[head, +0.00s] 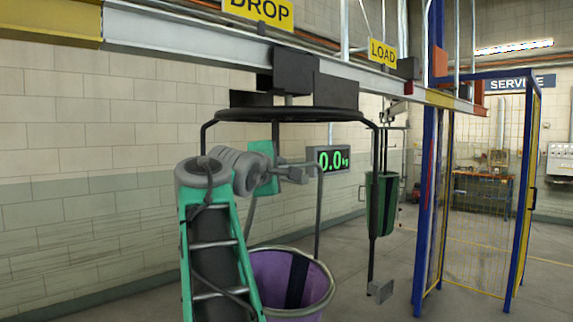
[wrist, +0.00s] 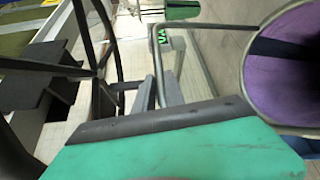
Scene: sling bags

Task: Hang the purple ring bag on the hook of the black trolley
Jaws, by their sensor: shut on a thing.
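The purple ring bag (head: 265,277) hangs low beside my arm, with a dark vertical band and a grey rim. Its grey bent handle rises to my gripper (head: 297,174), which is shut on it. The bag also shows at the right of the wrist view (wrist: 285,75), with the handle running to my gripper (wrist: 165,95). The black trolley (head: 295,72) sits under the overhead rail, above my gripper. Its round black ring (head: 290,114) has dark rods bending down at both sides. The left rod's lower part is hidden behind my arm. The right rod (head: 373,220) ends in a grey block.
A green bag (head: 388,205) hangs farther back on the right. A display reading 0.0 (head: 334,159) stands behind the handle. The overhead rail (head: 200,40) crosses above. A blue post (head: 430,170) and mesh fence are at right. Open floor lies between.

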